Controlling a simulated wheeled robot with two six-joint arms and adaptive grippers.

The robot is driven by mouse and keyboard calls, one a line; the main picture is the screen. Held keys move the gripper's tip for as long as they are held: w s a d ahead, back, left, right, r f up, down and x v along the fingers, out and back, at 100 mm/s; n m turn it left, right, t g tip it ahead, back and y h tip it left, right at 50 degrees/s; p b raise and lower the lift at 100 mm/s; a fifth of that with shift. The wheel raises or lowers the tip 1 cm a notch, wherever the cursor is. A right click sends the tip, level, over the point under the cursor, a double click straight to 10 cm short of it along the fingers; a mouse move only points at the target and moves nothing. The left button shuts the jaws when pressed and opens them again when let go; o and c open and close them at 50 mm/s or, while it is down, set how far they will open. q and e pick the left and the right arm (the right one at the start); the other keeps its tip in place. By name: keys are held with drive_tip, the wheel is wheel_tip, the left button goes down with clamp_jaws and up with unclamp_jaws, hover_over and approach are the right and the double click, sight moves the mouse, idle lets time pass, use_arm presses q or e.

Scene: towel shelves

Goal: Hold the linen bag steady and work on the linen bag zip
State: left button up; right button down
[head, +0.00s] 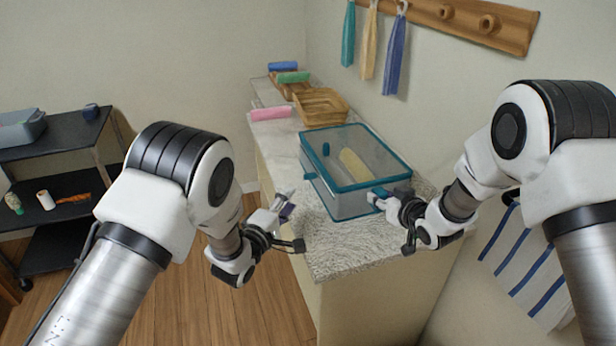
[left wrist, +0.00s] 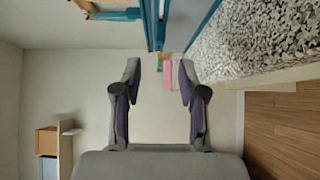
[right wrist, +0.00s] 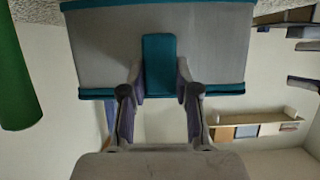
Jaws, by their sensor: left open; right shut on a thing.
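The linen bag (head: 345,208) is a clear, box-shaped bag with teal edges, standing on the counter with a cream roll (head: 357,164) visible in it. A small dark teal piece (head: 326,149) shows near its far left corner; I cannot tell whether it is the zip pull. A teal tab (head: 310,176) sticks out at the left end. My right gripper (head: 376,198) is shut on the teal tab (right wrist: 159,60) at the near right end, between its fingers in the right wrist view. My left gripper (head: 285,206) is open and empty, left of the bag and apart from it.
The speckled counter (head: 330,258) has free room in front of the bag. A wicker basket (head: 322,104) and rolled towels (head: 271,113) lie behind it. Towels hang from a wooden peg rail (head: 460,18) above. A dark shelf cart (head: 70,140) stands at left. A striped towel (head: 525,265) hangs at right.

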sight(305, 179)
use_arm(q)
drive_tip(key=x, duration=1.1)
drive_tip(key=shift+w+d+f, duration=0.1)
drive_tip(key=shift+w, duration=0.25)
clamp_jaws()
